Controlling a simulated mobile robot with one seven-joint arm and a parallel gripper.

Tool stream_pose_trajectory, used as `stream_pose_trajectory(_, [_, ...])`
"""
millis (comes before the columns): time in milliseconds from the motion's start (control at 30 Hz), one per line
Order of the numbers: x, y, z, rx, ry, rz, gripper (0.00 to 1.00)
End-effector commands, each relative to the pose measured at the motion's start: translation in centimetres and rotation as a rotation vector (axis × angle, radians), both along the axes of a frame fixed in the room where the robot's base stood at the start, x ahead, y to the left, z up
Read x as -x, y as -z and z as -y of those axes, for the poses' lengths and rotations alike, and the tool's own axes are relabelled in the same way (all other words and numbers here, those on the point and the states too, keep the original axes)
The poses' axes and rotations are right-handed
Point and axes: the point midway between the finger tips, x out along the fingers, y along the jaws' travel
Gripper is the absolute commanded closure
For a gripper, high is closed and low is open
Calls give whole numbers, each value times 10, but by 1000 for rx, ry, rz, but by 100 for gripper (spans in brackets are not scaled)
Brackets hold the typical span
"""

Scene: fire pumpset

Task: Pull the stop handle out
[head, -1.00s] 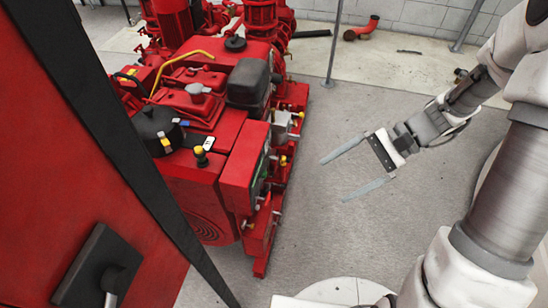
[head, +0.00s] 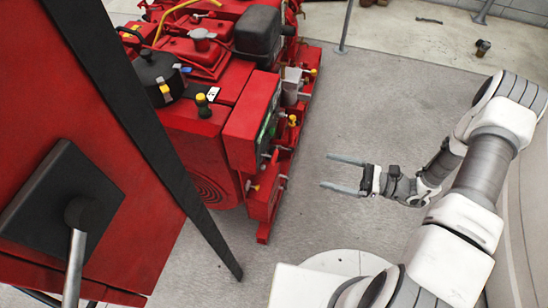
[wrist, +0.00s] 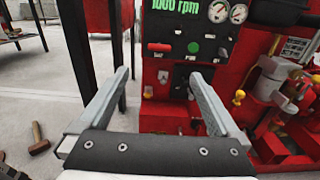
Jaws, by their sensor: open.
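The red pump engine (head: 200,130) fills the left middle of the head view. Its control panel (head: 262,130) faces right, toward my gripper (head: 326,172), and shows nearly edge-on. My gripper is open and empty, in free air and apart from the panel. In the wrist view, the panel (wrist: 178,72) lies beyond my gripper (wrist: 158,73), with a green "1000 rpm" readout and two white gauges. A small red handle (wrist: 160,47) sits on its left part. A yellow knob (wrist: 238,97) stands right of the panel. I cannot tell for certain which is the stop handle.
A red cabinet (head: 60,110) with a black lever plate (head: 60,200) stands close at the left. A thin grey post (head: 344,28) rises beyond the engine. A wooden-handled hammer (wrist: 38,138) lies on the floor. The floor between engine and gripper is clear.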

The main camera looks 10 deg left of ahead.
Motion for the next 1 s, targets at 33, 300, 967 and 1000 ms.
stream_pose_trajectory(33, [0, 0, -7, -1, -4, 0, 1])
stream_pose_trajectory(300, [-4, 0, -62, -1, -8, 1, 1])
stream_pose_trajectory(967, [-12, -1, -165, 1, -4, 2, 1])
stream_pose_trajectory(1000, [-12, -1, -166, 2, -4, 2, 1])
